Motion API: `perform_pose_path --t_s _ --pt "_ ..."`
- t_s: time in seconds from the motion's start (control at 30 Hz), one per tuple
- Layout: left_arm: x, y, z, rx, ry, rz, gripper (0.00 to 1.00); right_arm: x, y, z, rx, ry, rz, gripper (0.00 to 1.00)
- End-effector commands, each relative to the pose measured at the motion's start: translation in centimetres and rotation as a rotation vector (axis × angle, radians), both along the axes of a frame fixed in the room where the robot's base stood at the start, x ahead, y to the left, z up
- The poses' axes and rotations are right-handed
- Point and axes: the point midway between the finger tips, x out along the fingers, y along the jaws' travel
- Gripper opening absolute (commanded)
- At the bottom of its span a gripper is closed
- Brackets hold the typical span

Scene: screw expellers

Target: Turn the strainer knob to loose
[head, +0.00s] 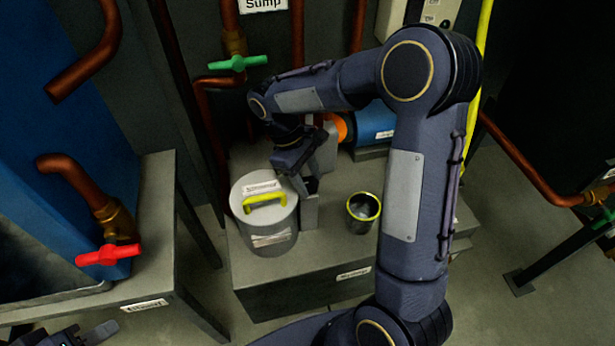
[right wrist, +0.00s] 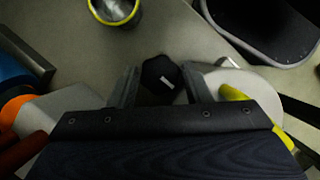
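A black faceted knob with a small white mark (right wrist: 160,78) shows in the right wrist view, between the two fingers of my right gripper (right wrist: 159,72). The fingers stand apart on either side of it, with a narrow gap showing at each side. In the head view my right gripper (head: 308,188) points down beside a grey canister (head: 265,232) with a yellow handle (head: 265,201); the knob is mostly hidden there by the fingers. My left gripper (head: 85,335) is only partly in view at the bottom left edge, and its opening is unclear.
A grey cup with a yellow rim (head: 363,212) stands right of the canister on the grey bench (head: 325,243). A blue motor (head: 375,124) lies behind. A green valve handle (head: 238,63) and a red valve handle (head: 108,255) sit on copper pipes to the left.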

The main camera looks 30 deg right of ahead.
Motion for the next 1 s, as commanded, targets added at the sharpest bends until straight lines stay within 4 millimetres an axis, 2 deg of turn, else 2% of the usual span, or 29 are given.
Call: perform_pose_path --t_s 0.03,0.2,0.57,1.0 --pt "0.0 0.0 0.0 0.0 0.0 0.0 0.36 0.0 0.0 0.0 0.0 0.0 0.0 0.37" --pt "0.0 0.0 0.0 0.0 0.0 0.0 0.36 0.0 0.0 0.0 0.0 0.0 0.0 0.15" --pt "0.0 0.0 0.9 0.0 0.0 0.0 0.36 0.0 0.1 0.2 0.001 0.001 0.06 0.14" --pt "0.0 0.0 4.2 0.0 0.0 0.0 0.36 -0.2 0.3 0.4 0.0 0.001 0.407 0.14"
